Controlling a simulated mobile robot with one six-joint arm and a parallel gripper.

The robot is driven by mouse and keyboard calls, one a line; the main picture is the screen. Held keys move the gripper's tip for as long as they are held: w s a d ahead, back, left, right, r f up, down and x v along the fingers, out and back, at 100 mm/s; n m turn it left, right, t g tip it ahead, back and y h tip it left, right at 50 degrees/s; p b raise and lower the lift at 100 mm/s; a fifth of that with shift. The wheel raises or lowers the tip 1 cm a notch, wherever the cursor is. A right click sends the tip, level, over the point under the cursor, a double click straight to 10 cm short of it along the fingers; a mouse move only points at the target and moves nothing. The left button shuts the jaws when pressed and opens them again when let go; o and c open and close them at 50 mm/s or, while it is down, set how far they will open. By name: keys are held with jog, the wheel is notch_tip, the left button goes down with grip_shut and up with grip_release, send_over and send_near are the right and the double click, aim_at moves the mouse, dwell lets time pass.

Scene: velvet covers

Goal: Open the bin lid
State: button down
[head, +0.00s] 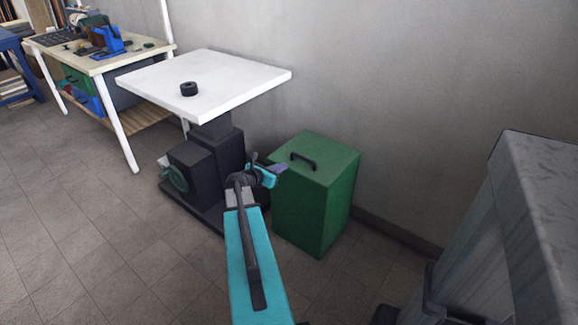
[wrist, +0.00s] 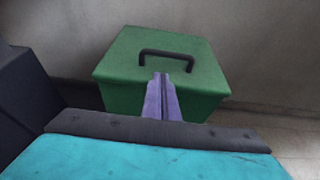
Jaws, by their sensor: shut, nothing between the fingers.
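A green box-shaped bin (head: 315,212) stands on the floor against the grey wall. Its flat green lid (head: 325,167) lies closed on top and has a dark arched handle (head: 303,160). In the wrist view the lid (wrist: 200,62) and the handle (wrist: 167,55) are straight ahead, beyond the fingertips. My gripper (head: 283,167) is at the left side of the bin near the lid's edge, with its purple fingers shut and empty. In the wrist view my gripper (wrist: 162,76) points at the handle and appears apart from it. The exact gap is hard to tell.
A white-topped pedestal table (head: 240,88) with a dark base and a small black ring (head: 189,88) stands left of the bin. A workbench (head: 95,60) with tools is at the back left. A grey cabinet-like object (head: 535,210) is at the right. Floor at the left is clear.

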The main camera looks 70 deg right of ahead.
aim_at(295, 168)
jog(key=shift+b+x, duration=0.3)
jog(key=shift+x, duration=4.65)
jog(key=shift+w+r+p, duration=0.15)
jog(key=shift+p, duration=0.2)
